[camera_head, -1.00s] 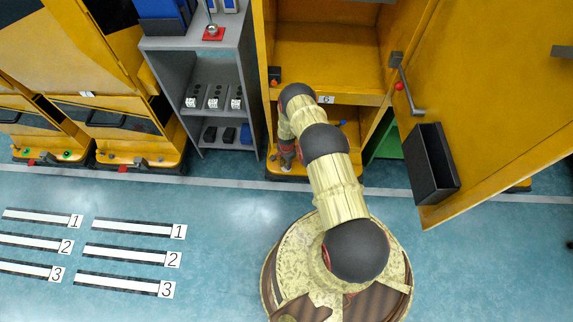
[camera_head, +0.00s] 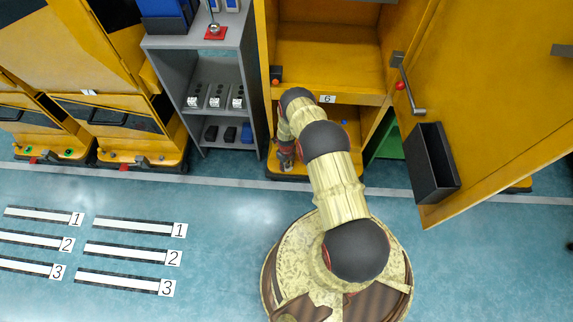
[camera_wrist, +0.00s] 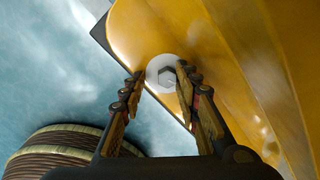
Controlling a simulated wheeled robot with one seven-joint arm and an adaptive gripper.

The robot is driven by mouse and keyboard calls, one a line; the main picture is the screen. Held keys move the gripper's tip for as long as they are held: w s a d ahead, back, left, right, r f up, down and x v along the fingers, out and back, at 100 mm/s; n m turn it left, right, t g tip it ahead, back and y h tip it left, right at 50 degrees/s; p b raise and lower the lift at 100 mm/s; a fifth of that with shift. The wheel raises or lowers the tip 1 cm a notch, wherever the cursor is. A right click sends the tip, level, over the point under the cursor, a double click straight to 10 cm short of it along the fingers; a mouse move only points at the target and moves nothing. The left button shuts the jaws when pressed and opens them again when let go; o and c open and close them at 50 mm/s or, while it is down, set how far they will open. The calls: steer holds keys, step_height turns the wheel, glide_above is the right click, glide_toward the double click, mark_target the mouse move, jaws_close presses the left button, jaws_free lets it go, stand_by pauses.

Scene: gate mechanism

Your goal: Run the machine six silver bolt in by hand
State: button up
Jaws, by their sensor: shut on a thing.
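Machine six (camera_head: 325,50) is the yellow cabinet marked with a "6" label (camera_head: 328,99); its large door (camera_head: 500,110) stands open to the right. The silver bolt (camera_wrist: 168,76) shows in the wrist view, a hexagonal head on a pale round washer against the yellow surface. My gripper (camera_wrist: 158,78) has its two fingers on either side of the bolt and is shut on it. The right finger covers part of the washer's edge.
A grey shelf unit (camera_head: 205,70) with small boxes stands close left of machine six. A black bin (camera_head: 434,163) hangs on the open door, right of my arm. Another yellow machine (camera_head: 130,115) stands further left. The blue floor at left is free, with numbered strips (camera_head: 130,227).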

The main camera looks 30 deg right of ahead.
steer(key=shift+o, duration=0.7)
steer(key=shift+w+d+r+m, duration=0.15)
steer(key=shift+w+d+m, duration=0.2)
steer(key=shift+m, duration=0.35)
steer(key=shift+d+m, duration=0.25)
steer(key=shift+m, duration=0.05)
jaws_close()
steer(key=shift+m, duration=0.9)
steer(key=shift+o, duration=1)
jaws_free()
steer(key=shift+d, duration=0.1)
steer(key=o, duration=0.4)
steer(key=shift+s, duration=0.1)
steer(key=shift+f, duration=0.2)
steer(key=shift+a, duration=0.2)
step_height(320, 180, up, 7)
steer(key=p, duration=0.3)
steer(key=shift+s+p, duration=0.1)
steer(key=shift+p, duration=0.3)
